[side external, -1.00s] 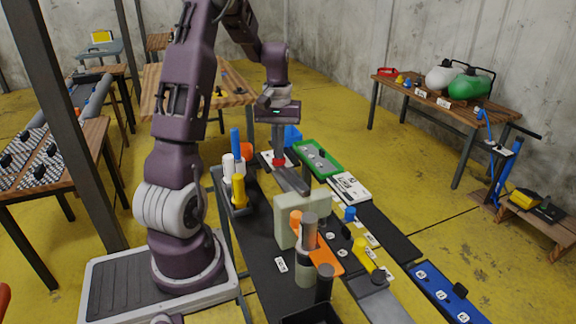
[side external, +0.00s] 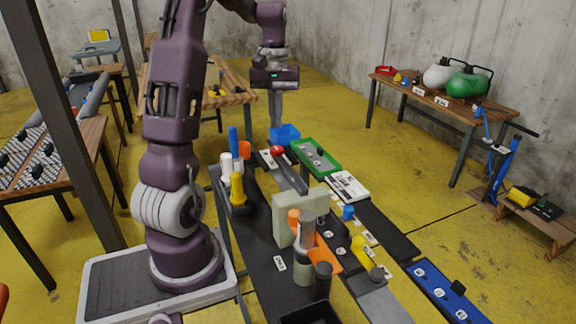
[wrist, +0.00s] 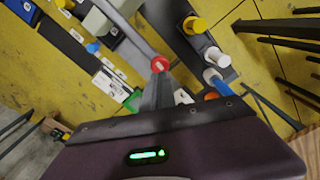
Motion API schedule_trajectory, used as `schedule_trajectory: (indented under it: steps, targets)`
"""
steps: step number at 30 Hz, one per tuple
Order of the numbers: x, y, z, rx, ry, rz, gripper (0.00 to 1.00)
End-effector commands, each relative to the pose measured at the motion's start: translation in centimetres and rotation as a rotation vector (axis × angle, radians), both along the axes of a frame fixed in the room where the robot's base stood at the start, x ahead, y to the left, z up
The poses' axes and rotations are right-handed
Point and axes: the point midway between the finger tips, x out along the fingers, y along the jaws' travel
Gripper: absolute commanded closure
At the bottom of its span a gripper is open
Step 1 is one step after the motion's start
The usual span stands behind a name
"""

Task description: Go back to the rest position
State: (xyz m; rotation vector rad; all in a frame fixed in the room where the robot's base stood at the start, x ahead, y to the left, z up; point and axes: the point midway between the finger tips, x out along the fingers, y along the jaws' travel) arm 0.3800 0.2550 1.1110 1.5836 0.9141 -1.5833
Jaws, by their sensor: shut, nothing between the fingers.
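My gripper (side external: 275,122) is shut and empty. It hangs in the air above the far end of the black bench, near the blue bin, with its fingers pointing down. In the wrist view the closed fingers (wrist: 158,68) reach up from the dark purple gripper body. A round red knob (side external: 277,151) sits on the bench below the gripper.
A blue bin (side external: 285,134) and a green tray (side external: 317,157) stand near the gripper. Upright blue, white and yellow handles (side external: 237,188) stand close to my arm. A pale green block (side external: 287,215) rises mid-bench. The air around the gripper looks clear.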

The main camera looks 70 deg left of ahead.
Motion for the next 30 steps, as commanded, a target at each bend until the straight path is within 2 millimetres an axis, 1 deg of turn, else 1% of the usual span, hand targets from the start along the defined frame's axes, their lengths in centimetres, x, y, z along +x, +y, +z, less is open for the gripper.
schedule_trajectory:
  steps: [4, 5, 7, 8, 9, 10, 11, 12, 13, 14, 15, 18, 21, 22, 24, 30]
  targets:
    - [0.1, -0.3, 0.1, 0.002, -0.002, -0.006, 1.0]
    - [0.2, -0.8, 0.4, 0.006, -0.008, -0.02, 1.0]
    - [0.7, -3.7, 1.9, 0.028, -0.038, -0.093, 1.0]
    - [0.9, -5.7, 2.8, 0.042, -0.059, -0.145, 1.0]
    - [0.8, -9.0, 4.2, 0.066, -0.094, -0.231, 1.0]
    - [0.4, -11.7, 5.1, 0.084, -0.124, -0.306, 1.0]
    - [-0.3, -14.6, 5.8, 0.104, -0.155, -0.384, 1.0]
    - [-1.5, -18.0, 6.6, 0.129, -0.198, -0.487, 1.0]
    - [-2.7, -20.3, 6.9, 0.148, -0.228, -0.563, 1.0]
    - [-3.9, -22.3, 7.0, 0.165, -0.26, -0.633, 1.0]
    - [-5.6, -24.6, 6.9, 0.186, -0.298, -0.721, 1.0]
    - [-9.3, -28.2, 6.1, 0.226, -0.38, -0.893, 1.0]
    - [-11.6, -29.7, 5.2, 0.249, -0.429, -0.992, 1.0]
    - [-11.9, -30.0, 5.0, 0.253, -0.437, -1.009, 1.0]
    - [-12.4, -30.2, 4.7, 0.257, -0.446, -1.028, 1.0]
    - [-12.4, -30.2, 4.7, 0.257, -0.446, -1.028, 1.0]
